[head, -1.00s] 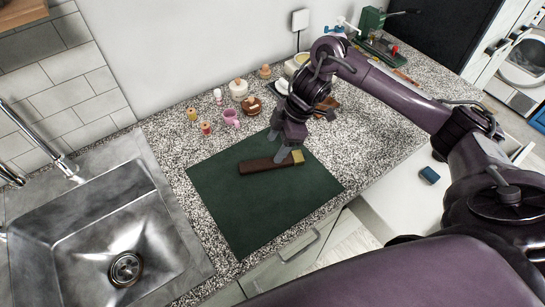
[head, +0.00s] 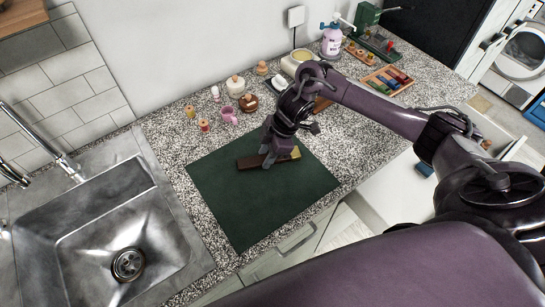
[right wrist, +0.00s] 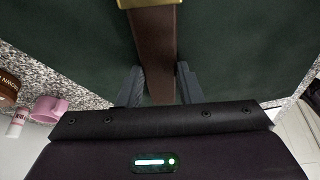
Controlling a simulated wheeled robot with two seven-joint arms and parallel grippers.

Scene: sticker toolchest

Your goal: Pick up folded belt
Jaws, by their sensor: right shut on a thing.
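The folded belt (head: 248,162) is a dark brown strip with a gold buckle (head: 295,153) at its right end. It lies on the green mat (head: 240,205) on the counter. My right gripper (head: 268,162) is down at the belt's middle, shut on it, and hides part of it. In the right wrist view the belt (right wrist: 157,50) runs between the two grey fingers (right wrist: 158,72), with the gold buckle (right wrist: 150,3) at the top edge. My left gripper is not in view.
A pink mug (head: 228,115), a white jar (head: 235,88) and small bottles stand behind the mat. A steel sink (head: 95,235) is at left. The mat's front is clear.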

